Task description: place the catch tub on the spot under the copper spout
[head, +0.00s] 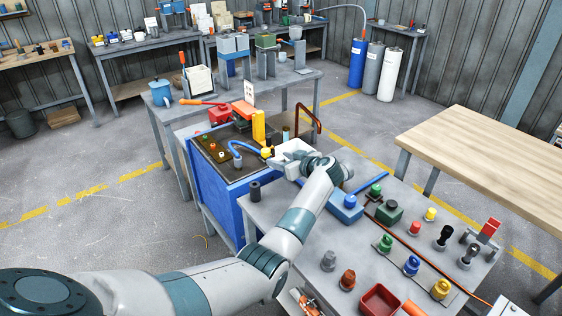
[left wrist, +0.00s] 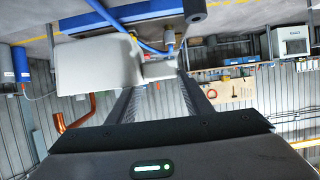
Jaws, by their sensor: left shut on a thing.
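My left gripper (head: 283,163) reaches over the near edge of the dark-topped blue bench. It is shut on a white tub (head: 292,146), which looks like the catch tub. In the left wrist view the tub (left wrist: 95,66) is a pale box, with its narrow end part between the fingertips of my left gripper (left wrist: 163,75). The copper spout (head: 319,117) is a bent reddish pipe just behind the tub. It also shows in the left wrist view (left wrist: 75,122), apart from the tub. I cannot make out the spot under it. My right gripper is not in view.
The blue bench (head: 220,205) carries a yellow block (head: 258,126) and a blue hose (head: 236,150) close to the gripper.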

